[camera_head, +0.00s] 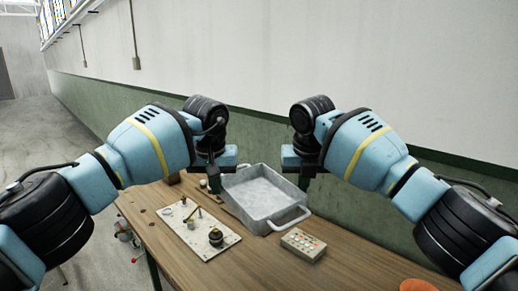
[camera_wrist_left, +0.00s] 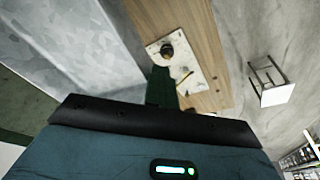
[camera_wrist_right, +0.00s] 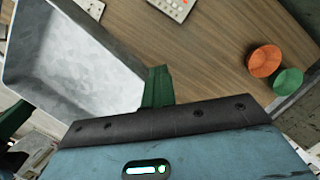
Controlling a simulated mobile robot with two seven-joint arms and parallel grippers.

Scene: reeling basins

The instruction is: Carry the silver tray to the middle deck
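The silver tray (camera_head: 262,193) is a shallow, empty grey metal pan with a loop handle at its near right corner. It is at the far side of the wooden bench (camera_head: 180,262). It also shows in the left wrist view (camera_wrist_left: 70,40) and right wrist view (camera_wrist_right: 85,60). My left gripper (camera_head: 214,182) is at the tray's left side, and my right gripper (camera_head: 303,180) is at its right side. Each wrist view shows green finger parts close to the tray. Whether the fingers hold it is hidden. I cannot tell which surface is the middle deck.
A pale board (camera_head: 200,245) with small fittings and a black knob lies left of the tray. A keypad (camera_head: 303,244) lies in front of it. An orange bowl (camera_wrist_right: 265,60) and a green bowl (camera_wrist_right: 288,82) stand to the right. A wall is behind the bench.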

